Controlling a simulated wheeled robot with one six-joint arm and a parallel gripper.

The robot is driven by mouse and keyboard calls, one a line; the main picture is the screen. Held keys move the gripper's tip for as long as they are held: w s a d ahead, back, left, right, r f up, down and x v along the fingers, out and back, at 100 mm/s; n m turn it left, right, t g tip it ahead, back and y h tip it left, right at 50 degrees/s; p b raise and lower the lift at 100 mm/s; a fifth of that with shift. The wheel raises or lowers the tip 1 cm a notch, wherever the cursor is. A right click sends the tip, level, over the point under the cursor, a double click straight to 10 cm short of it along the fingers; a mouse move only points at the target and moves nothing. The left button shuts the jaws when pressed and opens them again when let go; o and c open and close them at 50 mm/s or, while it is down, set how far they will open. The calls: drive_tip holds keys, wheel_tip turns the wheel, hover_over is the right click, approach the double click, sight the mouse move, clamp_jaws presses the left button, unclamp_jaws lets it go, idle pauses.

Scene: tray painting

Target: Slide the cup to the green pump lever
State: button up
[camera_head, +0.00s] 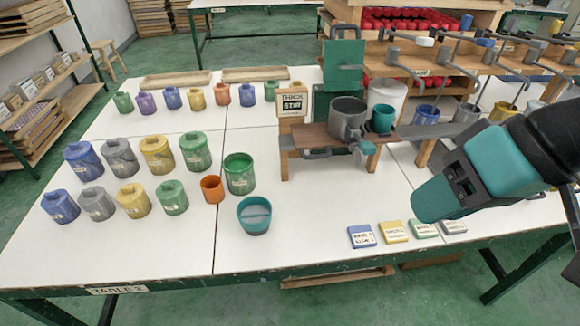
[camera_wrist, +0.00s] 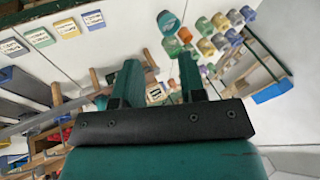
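My gripper (camera_head: 432,200) is above the right part of the white table in the head view. In the wrist view its two green fingers (camera_wrist: 160,76) are apart with nothing held between them. A teal cup (camera_head: 254,215) stands near the table's front middle, left of my gripper and well apart from it. It also shows in the wrist view (camera_wrist: 167,20). A second, smaller teal cup (camera_head: 383,119) stands on the wooden stand (camera_head: 310,138) beside a grey pot (camera_head: 348,117). I cannot tell which of the levers at the back right is the green pump lever.
An orange cup (camera_head: 212,189) and an open green pot (camera_head: 240,173) stand near the front teal cup. Several lidded paint pots fill the left. Label cards (camera_head: 394,231) lie at the front edge. The wooden rack (camera_head: 430,58) with levers blocks the back right.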

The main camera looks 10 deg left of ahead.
drive_tip(key=w+a+f+m+t+y+b, duration=0.25)
drive_tip(key=w+f+m+b, duration=0.2)
drive_tip(key=f, duration=0.25)
drive_tip(key=w+a+f+m+t+y+b, duration=0.2)
drive_tip(key=w+a+f+m+b, duration=0.1)
drive_tip(key=w+f+b, duration=0.3)
drive_tip(key=m+t+b, duration=0.6)
drive_tip(key=m+t, duration=0.1)
drive_tip(key=m, duration=0.2)
approach(319, 158)
drive_tip(key=shift+g+h, duration=0.25)
drive_tip(key=p+x, duration=0.1)
drive_tip(key=x, duration=0.2)
drive_tip(key=p+x, duration=0.1)
drive_tip(key=x, duration=0.3)
drive_tip(key=p+x, duration=0.1)
drive_tip(key=x, duration=0.2)
drive_tip(key=shift+w+a+r+p, duration=0.25)
drive_tip(key=shift+w+a+p, duration=0.05)
clamp_jaws()
